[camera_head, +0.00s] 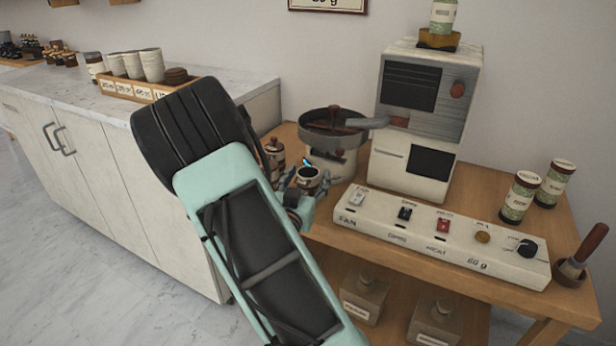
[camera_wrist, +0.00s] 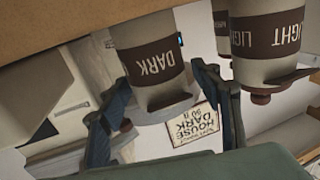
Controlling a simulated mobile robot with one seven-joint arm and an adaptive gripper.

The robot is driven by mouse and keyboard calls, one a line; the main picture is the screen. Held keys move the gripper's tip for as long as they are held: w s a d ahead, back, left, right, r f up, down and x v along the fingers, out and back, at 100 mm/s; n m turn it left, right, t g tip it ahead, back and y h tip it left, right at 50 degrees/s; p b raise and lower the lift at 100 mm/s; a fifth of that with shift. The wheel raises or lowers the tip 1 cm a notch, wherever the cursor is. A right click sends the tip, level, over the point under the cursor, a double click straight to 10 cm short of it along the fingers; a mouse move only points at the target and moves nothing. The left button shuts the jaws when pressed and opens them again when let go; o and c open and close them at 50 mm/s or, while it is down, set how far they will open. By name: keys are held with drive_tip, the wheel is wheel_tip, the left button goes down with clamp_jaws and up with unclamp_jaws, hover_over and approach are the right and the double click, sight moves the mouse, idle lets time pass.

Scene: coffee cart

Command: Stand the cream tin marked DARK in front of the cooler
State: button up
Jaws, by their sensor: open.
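The cream tin marked DARK (camera_wrist: 152,65) has a brown band and appears upside down in the wrist view, between my fingers. My gripper (camera_wrist: 168,112) is open, with one finger on either side of the tin; I cannot tell whether they touch it. In the head view my gripper (camera_head: 308,182) is partly behind my arm, around a small cream tin with a dark top (camera_head: 310,178). The cooler (camera_head: 335,158) is a round cream drum with a dark pan on top, just behind the gripper.
A tin marked LIGHT (camera_wrist: 262,45) stands beside the DARK one. A lidded tin (camera_head: 275,150) shows behind my arm. The roaster (camera_head: 418,125) and a long switch panel (camera_head: 440,235) stand right on the wooden table (camera_head: 555,225). A sign (camera_wrist: 195,125) reads HOUSE DARK.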

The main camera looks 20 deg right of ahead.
drive_tip(key=shift+r, duration=0.25)
drive_tip(key=p+v, duration=0.1)
drive_tip(key=v, duration=1.1)
